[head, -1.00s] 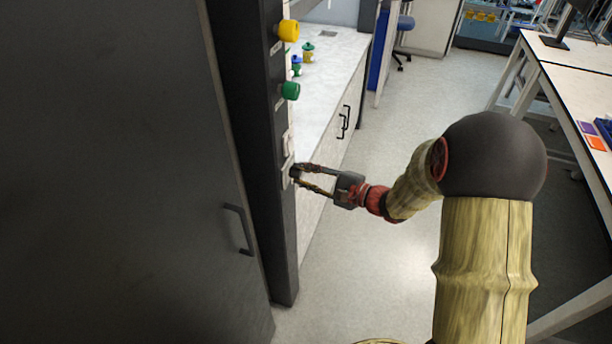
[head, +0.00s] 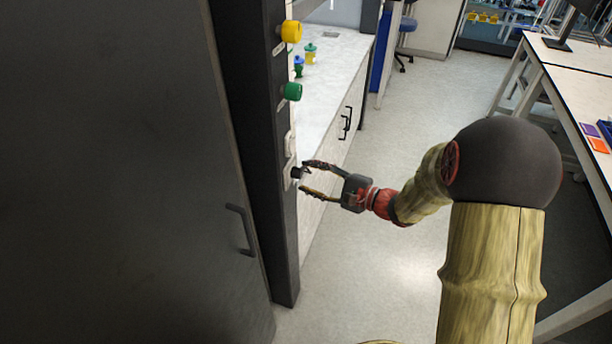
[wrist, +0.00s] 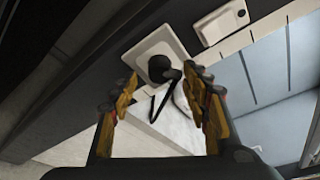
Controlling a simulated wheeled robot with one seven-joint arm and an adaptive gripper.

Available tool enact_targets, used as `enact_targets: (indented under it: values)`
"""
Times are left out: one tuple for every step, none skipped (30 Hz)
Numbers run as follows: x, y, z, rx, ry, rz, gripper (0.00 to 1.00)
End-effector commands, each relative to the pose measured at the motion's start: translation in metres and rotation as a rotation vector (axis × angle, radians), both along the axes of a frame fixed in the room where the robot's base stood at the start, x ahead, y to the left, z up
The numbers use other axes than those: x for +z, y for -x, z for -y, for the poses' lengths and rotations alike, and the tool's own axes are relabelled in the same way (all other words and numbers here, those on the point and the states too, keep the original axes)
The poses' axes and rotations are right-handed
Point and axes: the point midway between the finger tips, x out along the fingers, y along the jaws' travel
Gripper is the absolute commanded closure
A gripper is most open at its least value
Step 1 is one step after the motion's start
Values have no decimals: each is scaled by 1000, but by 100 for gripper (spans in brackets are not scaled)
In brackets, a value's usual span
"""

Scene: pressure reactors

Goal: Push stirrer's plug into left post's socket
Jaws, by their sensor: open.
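The stirrer's black plug (head: 297,172) sits at the lower white socket (head: 288,174) on the dark left post (head: 268,140). In the wrist view the plug (wrist: 160,68) is against the face of the square white socket plate (wrist: 140,50), with a black cord hanging from it. How deep it sits is hard to tell. My gripper (head: 305,177) is open, its fingers spread just to the right of the plug and apart from it. In the wrist view the fingers (wrist: 165,85) stand on either side below the plug, holding nothing.
A second white fitting (head: 289,144) sits just above the socket; it also shows in the wrist view (wrist: 220,22). Green (head: 292,91) and yellow (head: 291,31) knobs stick out higher on the post. A dark cabinet door with a handle (head: 240,230) fills the left. Floor right of the post is clear.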

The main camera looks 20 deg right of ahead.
Motion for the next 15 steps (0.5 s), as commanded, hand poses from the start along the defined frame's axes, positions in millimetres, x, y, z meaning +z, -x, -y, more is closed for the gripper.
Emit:
enact_targets:
  values:
    - [2, 7, 8, -4, -1, 0, 53]
    - [2, 12, 11, -5, 0, 0, 53]
    - [4, 17, 17, -6, 1, 0, 53]
    - [5, 22, 21, -6, 1, 0, 53]
    - [6, 27, 25, -6, 0, 1, 53]
    - [7, 33, 30, -5, 0, 0, 53]
    - [7, 37, 34, -6, 0, 0, 53]
    - [8, 42, 37, -5, 1, -1, 53]
    - [9, 47, 42, -6, 1, 0, 53]
    - [10, 51, 45, -4, 0, 1, 53]
    - [11, 54, 48, -5, 0, 1, 53]
    - [12, 59, 52, -4, 0, 0, 53]
    - [12, 61, 54, -4, 0, 0, 53]
    - [13, 64, 57, -5, 0, -1, 53]
    - [13, 67, 59, -2, -1, -1, 53]
